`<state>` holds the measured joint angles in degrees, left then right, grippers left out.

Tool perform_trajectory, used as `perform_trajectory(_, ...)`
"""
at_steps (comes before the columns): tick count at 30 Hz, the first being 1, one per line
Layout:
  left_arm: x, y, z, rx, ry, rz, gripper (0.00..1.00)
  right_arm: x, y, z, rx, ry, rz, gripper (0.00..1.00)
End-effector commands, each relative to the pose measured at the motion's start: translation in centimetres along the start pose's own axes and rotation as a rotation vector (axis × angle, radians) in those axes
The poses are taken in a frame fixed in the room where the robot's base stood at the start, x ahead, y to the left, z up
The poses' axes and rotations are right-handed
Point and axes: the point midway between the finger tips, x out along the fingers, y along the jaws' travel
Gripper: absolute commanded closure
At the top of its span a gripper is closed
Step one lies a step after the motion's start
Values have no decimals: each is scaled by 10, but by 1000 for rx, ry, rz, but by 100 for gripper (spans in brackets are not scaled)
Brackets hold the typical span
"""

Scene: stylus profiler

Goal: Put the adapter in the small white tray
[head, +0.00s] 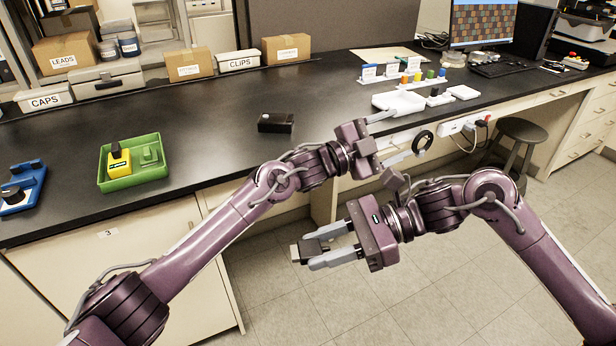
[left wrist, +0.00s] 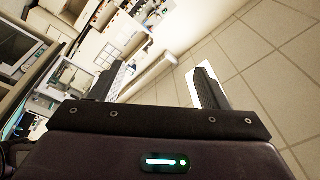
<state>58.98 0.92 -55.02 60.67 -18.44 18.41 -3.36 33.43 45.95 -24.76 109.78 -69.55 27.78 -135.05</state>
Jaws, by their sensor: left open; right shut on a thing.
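My right gripper (head: 316,248) is shut on a small dark block with a pale end (head: 298,253), which looks like the adapter, held in front of the bench above the floor. The fingers cover part of it. The small white tray (head: 388,103) lies near the bench's front edge, to the upper right of that gripper. My left gripper (head: 404,136) is open and empty at the bench edge; its upper finger overlaps the tray in the head view, and I cannot tell whether they touch. The left wrist view shows its two fingers (left wrist: 162,78) apart with nothing between.
A black box (head: 275,123) lies mid-bench. A green tray (head: 136,178) with yellow and green pieces is at left. A white rack (head: 404,82) with coloured pieces stands behind the small tray. A black ring (head: 422,142) shows beside my left gripper.

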Motion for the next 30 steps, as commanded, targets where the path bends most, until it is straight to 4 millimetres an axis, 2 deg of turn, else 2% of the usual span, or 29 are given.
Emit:
perform_trajectory(1, 12, -9, -31, 63, 55, 32, 31, 0, 0, 0, 0, 0, 0, 100)
perform_trajectory(4, 29, -14, -88, 181, 158, 111, 31, 0, 0, 0, 0, 0, 0, 100)
perform_trajectory(9, 45, -1, -184, 403, 331, 288, 31, 0, 0, 0, 0, 0, 0, 100)
perform_trajectory(12, 44, 17, -230, 531, 415, 408, 31, 0, 0, 0, 0, 0, 0, 100)
perform_trajectory(15, 37, 38, -264, 654, 480, 537, 31, 0, 0, 0, 0, 0, 0, 100)
perform_trajectory(18, 25, 61, -287, 770, 526, 673, 31, 0, 0, 0, 0, 0, 0, 100)
perform_trajectory(20, 16, 73, -296, 836, 543, 759, 31, 0, 0, 0, 0, 0, 0, 100)
perform_trajectory(22, -2, 88, -288, 889, 523, 896, 31, 0, 0, 0, 0, 0, 0, 100)
perform_trajectory(24, -28, 98, -264, 907, 449, 1071, 31, 0, 0, 0, 0, 0, 0, 100)
perform_trajectory(26, -54, 99, -242, 910, 364, 1213, 31, 0, 0, 0, 0, 0, 0, 100)
perform_trajectory(30, -118, 78, -200, 873, 116, 1488, 31, 0, 0, 0, 0, 0, 0, 100)
